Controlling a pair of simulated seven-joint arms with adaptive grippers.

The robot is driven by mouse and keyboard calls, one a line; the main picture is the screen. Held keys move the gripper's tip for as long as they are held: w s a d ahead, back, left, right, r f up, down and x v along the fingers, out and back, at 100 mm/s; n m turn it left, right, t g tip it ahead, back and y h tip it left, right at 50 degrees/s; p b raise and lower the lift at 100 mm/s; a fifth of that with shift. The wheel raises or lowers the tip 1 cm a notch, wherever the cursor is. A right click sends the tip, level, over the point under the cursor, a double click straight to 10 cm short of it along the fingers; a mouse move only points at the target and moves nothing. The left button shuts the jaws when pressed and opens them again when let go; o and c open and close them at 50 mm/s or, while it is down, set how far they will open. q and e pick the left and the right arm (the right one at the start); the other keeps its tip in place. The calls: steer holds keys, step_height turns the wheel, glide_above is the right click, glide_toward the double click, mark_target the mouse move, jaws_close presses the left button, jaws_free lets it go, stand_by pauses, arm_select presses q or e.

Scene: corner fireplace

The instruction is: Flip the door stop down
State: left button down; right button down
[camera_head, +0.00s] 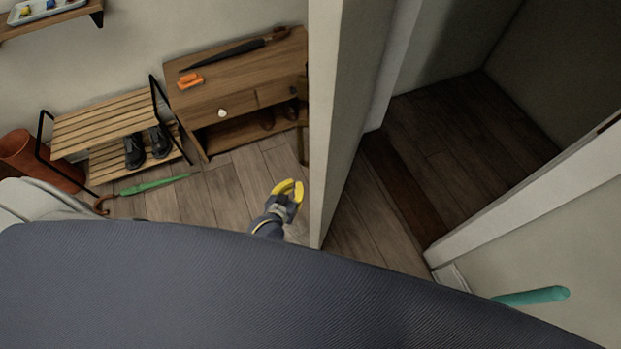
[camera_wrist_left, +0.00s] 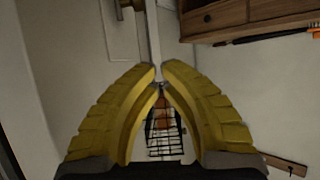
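My left gripper (camera_head: 288,190) has yellow fingers and shows in the middle of the head view, just left of a tall pale panel (camera_head: 338,120) with a white edge. In the left wrist view its fingertips (camera_wrist_left: 159,70) almost meet, with a narrow gap and nothing seen held between them. A small brass-coloured fitting (camera_wrist_left: 129,8) is at the top edge of the left wrist view, beyond and left of the fingertips; I cannot tell whether it is the door stop. No door stop can be made out in the head view. My right gripper is not in view.
A wooden cabinet (camera_head: 218,101) bears a dark umbrella (camera_head: 235,48) and an orange object (camera_head: 190,82). Left of it stands a slatted shoe rack (camera_head: 100,123) with black shoes. A green umbrella (camera_head: 155,185) lies on the floor. A dark opening is right of the panel.

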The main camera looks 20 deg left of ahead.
arm_select(q)
steer(key=shift+s+d+f, duration=0.15)
steer(key=shift+s+d, duration=0.05)
steer(key=shift+d, duration=0.4)
steer(key=shift+s+d+f, duration=0.1)
steer(key=shift+s+d, duration=0.1)
steer(key=shift+d, duration=0.35)
steer(key=shift+w, duration=0.1)
steer(key=shift+w+d+f, duration=0.15)
steer(key=shift+w+f, duration=1.25)
steer(key=shift+w, duration=0.25)
steer(key=shift+w+d+f, duration=0.1)
steer(key=shift+w+f, duration=1.25)
steer(key=shift+w, duration=0.3)
steer(key=shift+w+d+f, duration=0.15)
steer(key=shift+w+f, duration=1.25)
steer(key=shift+w, duration=0.25)
